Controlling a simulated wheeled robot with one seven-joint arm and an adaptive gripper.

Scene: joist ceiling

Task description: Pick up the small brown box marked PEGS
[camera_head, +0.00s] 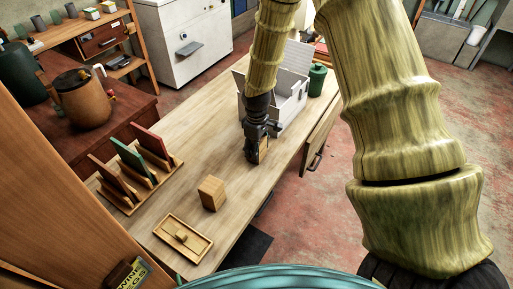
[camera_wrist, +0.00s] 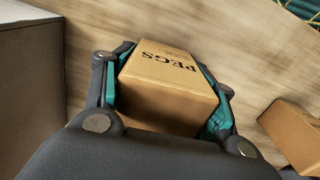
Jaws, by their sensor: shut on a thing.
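The small brown box marked PEGS (camera_wrist: 165,85) sits between the two fingers of my gripper (camera_wrist: 170,90) in the wrist view, its printed top facing the camera. The teal finger pads press on its two sides, so my gripper is shut on it. In the head view, my gripper (camera_head: 259,150) points down over the wooden table (camera_head: 178,122), in front of the white open box. A little of the brown box shows at the fingertips there. I cannot tell whether the box touches the table or is lifted.
An open white box (camera_head: 290,100) stands just behind my gripper, with a green canister (camera_head: 317,80) beside it. A wooden block (camera_head: 211,193), a shallow wooden tray (camera_head: 200,246) and a rack with several upright panels (camera_head: 152,192) stand toward the near left. Bare tabletop lies between.

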